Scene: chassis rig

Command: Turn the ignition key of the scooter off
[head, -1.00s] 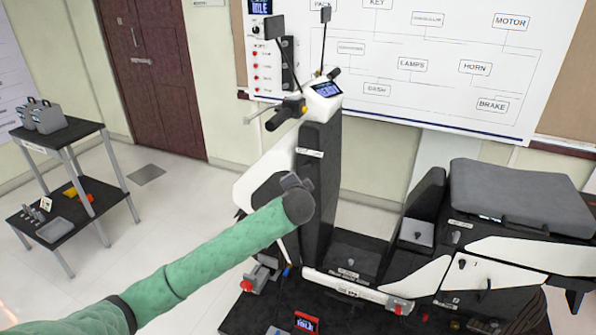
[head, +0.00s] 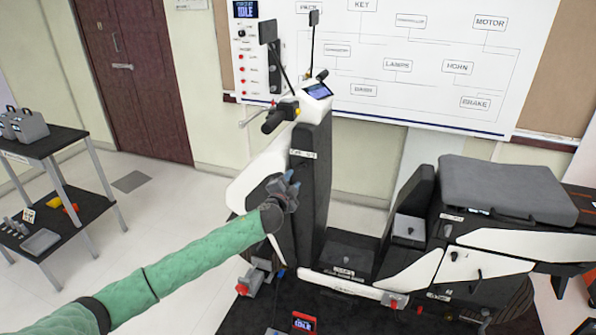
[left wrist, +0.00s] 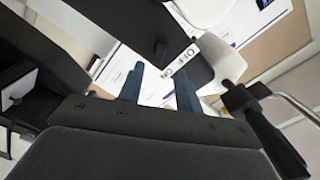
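The scooter's dark steering column (head: 312,190) stands in the middle of the head view, with the handlebar and small dash screen (head: 317,91) on top. My left gripper (head: 291,184) is in front of the column's left side, below the handlebar. In the left wrist view its two blue fingers (left wrist: 160,90) are apart, with nothing seen between them. Beyond the fingertips is a white label with dark lettering (left wrist: 180,60), which seems to include OFF. A small dark part (left wrist: 160,52) beside it may be the ignition key; I cannot tell its position. My right gripper is not in view.
A wiring board (head: 400,75) hangs on the wall behind. A two-tier cart (head: 50,150) stands at the left. Open floor lies between cart and scooter.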

